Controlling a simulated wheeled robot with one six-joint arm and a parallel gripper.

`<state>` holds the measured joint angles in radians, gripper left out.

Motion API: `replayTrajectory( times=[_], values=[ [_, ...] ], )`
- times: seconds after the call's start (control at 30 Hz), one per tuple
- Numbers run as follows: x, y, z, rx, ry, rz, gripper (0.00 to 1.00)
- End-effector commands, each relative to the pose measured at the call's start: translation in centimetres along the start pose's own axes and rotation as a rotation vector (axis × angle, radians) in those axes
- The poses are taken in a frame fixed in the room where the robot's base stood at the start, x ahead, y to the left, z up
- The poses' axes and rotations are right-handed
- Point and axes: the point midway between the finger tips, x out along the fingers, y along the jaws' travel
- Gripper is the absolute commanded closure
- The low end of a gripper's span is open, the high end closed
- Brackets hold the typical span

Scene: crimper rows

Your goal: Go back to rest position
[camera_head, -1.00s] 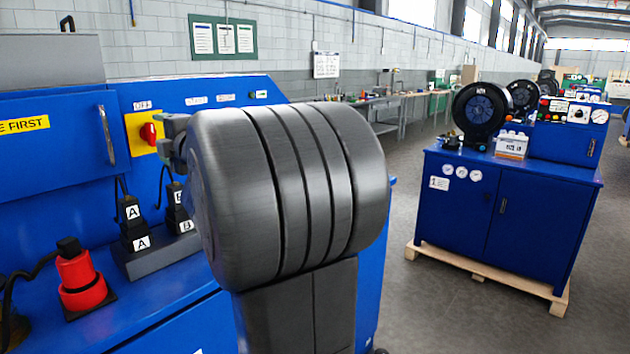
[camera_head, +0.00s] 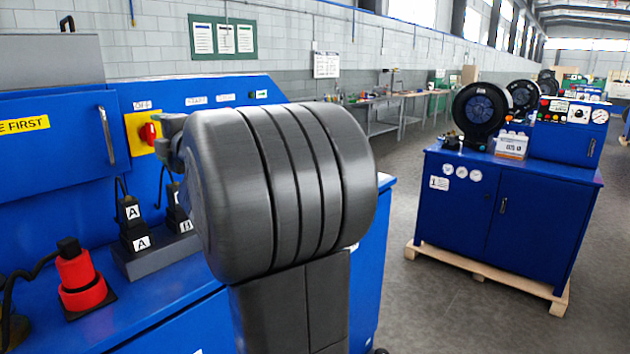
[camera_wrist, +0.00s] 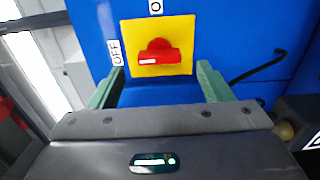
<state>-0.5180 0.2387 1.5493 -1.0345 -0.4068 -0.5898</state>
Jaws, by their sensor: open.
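My gripper (camera_wrist: 160,92) is open in the wrist view, its two green fingers apart with nothing between them. The red rotary switch (camera_wrist: 158,52) on its yellow plate (camera_wrist: 183,66) lies just beyond the fingertips, apart from them. Its handle lies level across the plate, with an OFF label (camera_wrist: 116,52) to the left and an O label above. In the head view the switch (camera_head: 150,132) shows left of my dark arm, which hides most of my gripper there.
The blue machine (camera_head: 75,110) fills the left side. A red-and-black plug (camera_head: 78,278) and black blocks marked A and B (camera_head: 135,225) stand on its ledge. Another blue crimper cabinet (camera_head: 510,200) stands on a wooden pallet to the right. Grey floor (camera_head: 415,310) is clear between.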

Motion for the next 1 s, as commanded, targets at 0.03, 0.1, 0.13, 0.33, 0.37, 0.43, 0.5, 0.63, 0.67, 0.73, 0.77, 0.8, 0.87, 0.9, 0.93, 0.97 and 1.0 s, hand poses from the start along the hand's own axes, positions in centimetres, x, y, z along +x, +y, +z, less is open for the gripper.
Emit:
replayTrajectory(
  times=[0.03,0.1,0.13,0.33,0.37,0.43,0.5,0.63,0.67,0.73,0.77,0.8,0.87,0.9,0.93,0.97,1.0],
  values=[
    [1.1,-0.1,0.0,0.001,0.001,-0.001,0.27],
    [2.3,0.0,0.0,0.001,0.001,-0.001,0.27],
    [2.9,0.0,0.0,0.001,0.001,0.0,0.27],
    [3.9,0.6,0.0,0.181,0.0,-0.001,0.27],
    [3.9,0.6,0.0,0.222,0.0,-0.001,0.27],
    [3.9,0.6,0.0,0.319,0.0,-0.001,0.27],
    [3.9,0.5,0.0,0.416,-0.001,-0.002,0.27],
    [3.9,0.5,0.0,0.586,0.0,-0.002,0.27],
    [3.9,0.5,0.0,0.623,0.0,-0.002,0.27],
    [3.9,0.5,0.0,0.705,-0.001,-0.002,0.27],
    [3.9,0.5,0.0,0.739,-0.001,-0.001,0.27],
    [3.9,0.6,0.0,0.783,-0.001,-0.001,0.27],
    [3.9,0.5,0.0,0.847,-0.001,-0.001,0.27],
    [3.9,0.5,0.0,0.886,-0.001,-0.001,0.27],
    [3.9,0.6,0.0,0.918,-0.001,-0.001,0.27],
    [3.9,0.5,0.0,0.944,-0.002,-0.001,0.27],
    [3.9,0.5,0.0,0.982,-0.002,-0.001,0.27]
  ],
)
